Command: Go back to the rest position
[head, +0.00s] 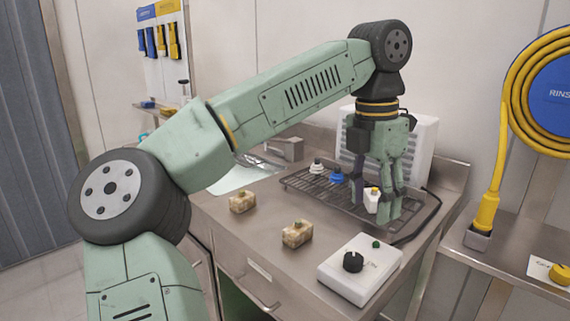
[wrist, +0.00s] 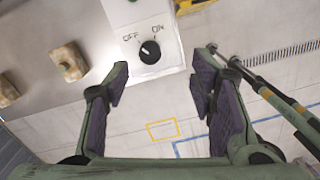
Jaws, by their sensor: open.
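My gripper (head: 376,207) is open and empty, hanging from the bent arm over the right part of the counter in the head view. In the wrist view my gripper (wrist: 162,85) shows two spread fingers with purple pads and nothing between them. A white control box (head: 335,278) with a black knob (head: 352,262) and a green button (head: 376,244) sits at the counter's front right. The knob (wrist: 150,52) also shows in the wrist view, between OFF and ON marks; its exact setting is unclear.
Two tan blocks (head: 297,234) (head: 243,201) lie on the counter (head: 228,228). A dark rack (head: 318,192) holds small white, blue and yellow-topped pieces, partly hidden by my gripper. A white ribbed unit (head: 420,150) stands behind. A yellow hose (head: 512,110) hangs at right.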

